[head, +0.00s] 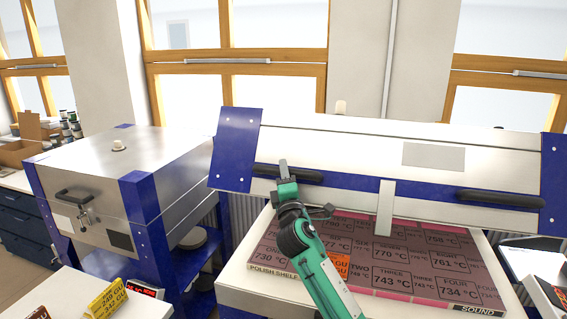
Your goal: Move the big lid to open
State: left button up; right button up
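The big lid (345,150) is a long silver kiln lid with blue corner plates. It is raised and tilted up, its front edge above the kiln bed. Two black handles lie along its blue front strip, a left one (305,175) and a right one (500,196). My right gripper (285,176), on a green and black arm, is at the left handle near its left end. A grey fingertip overlaps the handle, and the grip itself is too small to make out. My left gripper is out of view.
Under the lid lies a kiln bed of pinkish numbered tiles (390,253). A smaller closed silver kiln (130,160) with blue corners stands at the left. Yellow number cards (107,300) stand on a white surface at front left. Windows are behind.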

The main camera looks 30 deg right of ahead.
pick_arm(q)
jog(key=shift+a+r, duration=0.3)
pick_arm(e)
jog(key=shift+x, duration=1.25)
